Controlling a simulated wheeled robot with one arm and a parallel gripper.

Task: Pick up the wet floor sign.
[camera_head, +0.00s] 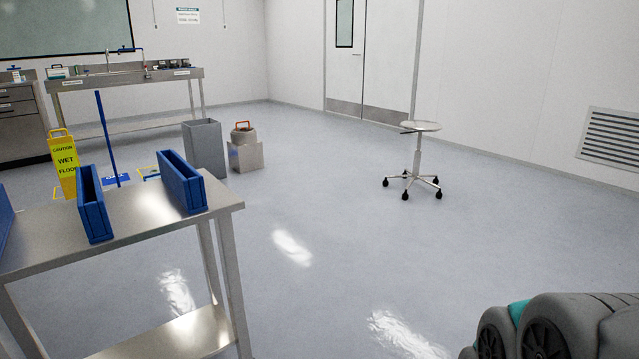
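The yellow wet floor sign (64,162) stands upright on the floor at the left of the head view, beyond the near steel table. It has a handle at its top and reads "CAUTION WET FLOOR". Its lower part is partly hidden behind the table and a blue bin. Part of my arm shows at the bottom right, far from the sign. My gripper is not in the picture.
A steel table (150,215) with blue bins (181,181) stands between me and the sign. Near the sign are a blue-handled mop (106,135), a grey waste bin (203,150) and a box (246,156). A stool (420,127) stands right of centre. The middle floor is open, with shiny patches.

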